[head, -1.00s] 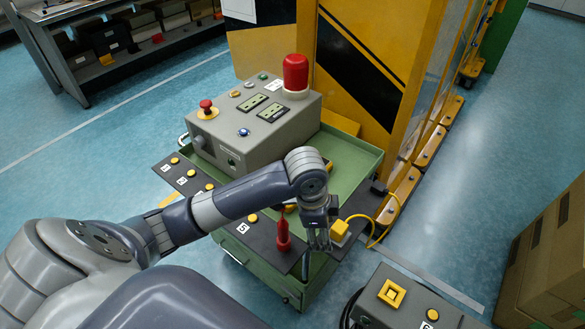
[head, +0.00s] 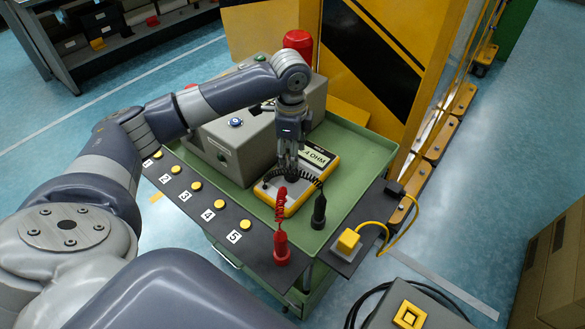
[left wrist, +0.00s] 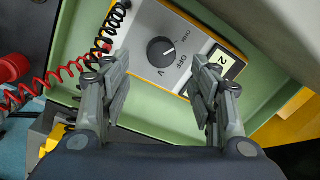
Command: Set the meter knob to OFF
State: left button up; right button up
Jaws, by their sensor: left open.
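The yellow-and-white meter (head: 297,187) lies in the green tray of the cart, and its display reads something ending in "OHM". In the left wrist view the meter (left wrist: 200,25) shows a dark round knob (left wrist: 161,52) with a white pointer mark, aimed toward the upper right. The labels V, OFF and OHM are around it; the pointer does not line up with OFF. My left gripper (head: 289,172) is above the meter, pointing down. In the left wrist view its open fingers (left wrist: 160,88) are on either side of the knob's line, apart from it. My right gripper is not in view.
A red probe (head: 281,245) and a black probe (head: 319,208) with coiled leads are beside the meter. A grey control box (head: 225,150) stands left of it in the tray (head: 365,150). Numbered yellow buttons (head: 208,214) line the cart's front ledge. A yellow plug (head: 348,240) sits at right.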

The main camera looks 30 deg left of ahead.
pick_arm(q)
jog(key=f, duration=0.6)
jog(key=shift+w+a, duration=0.1)
jog(key=shift+w, duration=0.1)
jog(key=shift+f, duration=0.45)
jog(key=c, duration=0.8)
jog(key=shift+c, duration=1.3)
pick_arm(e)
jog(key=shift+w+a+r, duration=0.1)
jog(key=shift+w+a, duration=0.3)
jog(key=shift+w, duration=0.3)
